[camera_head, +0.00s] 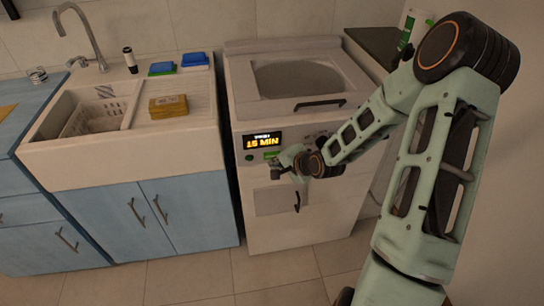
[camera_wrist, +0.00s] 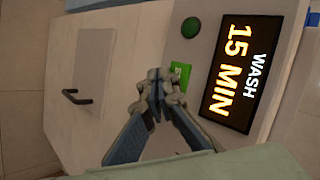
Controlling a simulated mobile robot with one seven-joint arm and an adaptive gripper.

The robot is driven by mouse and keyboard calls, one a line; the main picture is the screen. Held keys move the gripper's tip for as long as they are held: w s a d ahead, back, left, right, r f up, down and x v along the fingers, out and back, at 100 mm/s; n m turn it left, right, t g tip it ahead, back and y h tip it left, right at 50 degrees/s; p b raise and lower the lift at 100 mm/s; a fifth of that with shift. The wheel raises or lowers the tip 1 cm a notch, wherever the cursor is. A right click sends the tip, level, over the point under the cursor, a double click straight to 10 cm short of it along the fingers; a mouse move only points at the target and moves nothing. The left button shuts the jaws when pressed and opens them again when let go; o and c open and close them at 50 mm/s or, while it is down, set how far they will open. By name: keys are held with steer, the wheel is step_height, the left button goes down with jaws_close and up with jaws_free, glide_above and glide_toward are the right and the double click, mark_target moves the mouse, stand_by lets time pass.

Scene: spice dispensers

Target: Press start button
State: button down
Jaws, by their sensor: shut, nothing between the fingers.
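The washing machine (camera_head: 300,215) stands in the middle of the head view, and its lit display (camera_head: 262,141) reads "WASH 15 MIN". The display also fills the upper right of the wrist view (camera_wrist: 234,75). A bright green rectangular button or label (camera_wrist: 180,72) sits beside the display, also seen in the head view (camera_head: 271,155). A round dark green button (camera_wrist: 190,27) sits near it. Which one is the start button I cannot read. My gripper (camera_wrist: 155,85) is shut and empty, its tips close to the green rectangle. I cannot tell whether they touch the panel.
A dark handle (camera_wrist: 76,97) sticks out from the machine's front, beside my gripper. The floor in front is clear.

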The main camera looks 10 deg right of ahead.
steer(key=shift+w, duration=0.15)
steer(key=shift+w, duration=0.3)
steer(key=shift+w, duration=0.35)
stand_by(1.0)
steer(key=shift+s+p, duration=0.35)
steer(key=shift+s, duration=0.45)
steer(key=shift+s, duration=0.1)
steer(key=shift+s, duration=2.4)
